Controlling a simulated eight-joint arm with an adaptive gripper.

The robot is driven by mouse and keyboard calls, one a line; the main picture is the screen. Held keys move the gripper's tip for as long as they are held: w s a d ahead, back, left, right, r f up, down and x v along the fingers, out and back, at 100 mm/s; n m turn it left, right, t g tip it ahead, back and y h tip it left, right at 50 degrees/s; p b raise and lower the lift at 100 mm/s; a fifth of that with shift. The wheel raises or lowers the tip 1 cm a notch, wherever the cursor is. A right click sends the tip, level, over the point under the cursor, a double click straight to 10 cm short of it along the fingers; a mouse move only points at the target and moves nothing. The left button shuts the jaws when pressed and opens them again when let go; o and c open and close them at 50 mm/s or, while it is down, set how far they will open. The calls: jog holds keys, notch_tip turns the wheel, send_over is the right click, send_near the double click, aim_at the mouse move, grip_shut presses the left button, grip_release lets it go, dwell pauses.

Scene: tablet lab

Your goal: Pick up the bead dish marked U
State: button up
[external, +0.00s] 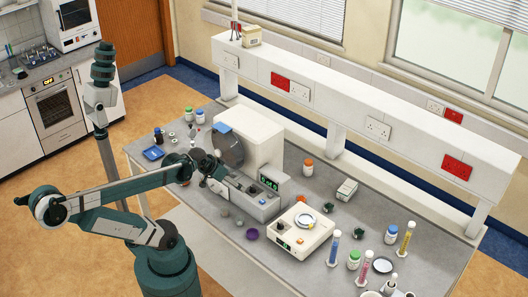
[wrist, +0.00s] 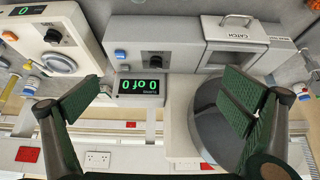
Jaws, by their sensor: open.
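No letter U is legible on any dish in either view, so I cannot tell which dish is the marked one. A small purple dish (external: 252,234) sits on the bench in front of the grey-and-white machine (external: 252,135). A shallow round dish (external: 383,266) lies near the right end of the bench. My gripper (external: 216,183) is above the bench, close to the front of the machine. In the wrist view my gripper (wrist: 160,100) has its two green-padded fingers wide apart with nothing between them.
A white balance (external: 300,231) stands right of the machine. Tall cylinders with yellow (external: 407,238), blue (external: 335,247) and pink (external: 366,266) contents stand to its right. An orange-capped bottle (external: 308,167) is behind. A white raised shelf (external: 360,110) runs along the back.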

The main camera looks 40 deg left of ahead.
dwell(0.4)
jog(key=c, duration=1.5)
jog(key=shift+c, duration=0.2)
jog(key=w+d+r+m+g+p, duration=0.25)
jog(key=w+r+m, duration=0.25)
jog(key=w+r, duration=0.45)
jog(key=w+d+m+g+h+p, duration=0.1)
jog(key=w+d+m+g+p, duration=0.1)
jog(key=w+d+m, duration=0.45)
jog(key=w+d+m+g+p, duration=0.1)
jog(key=w+d+m+p, duration=0.15)
jog(key=w, duration=0.75)
jog(key=w+d+f+m+g+p, duration=0.2)
jog(key=w+d+f+m, duration=0.25)
jog(key=w, duration=0.25)
notch_tip(320, 180, down, 12)
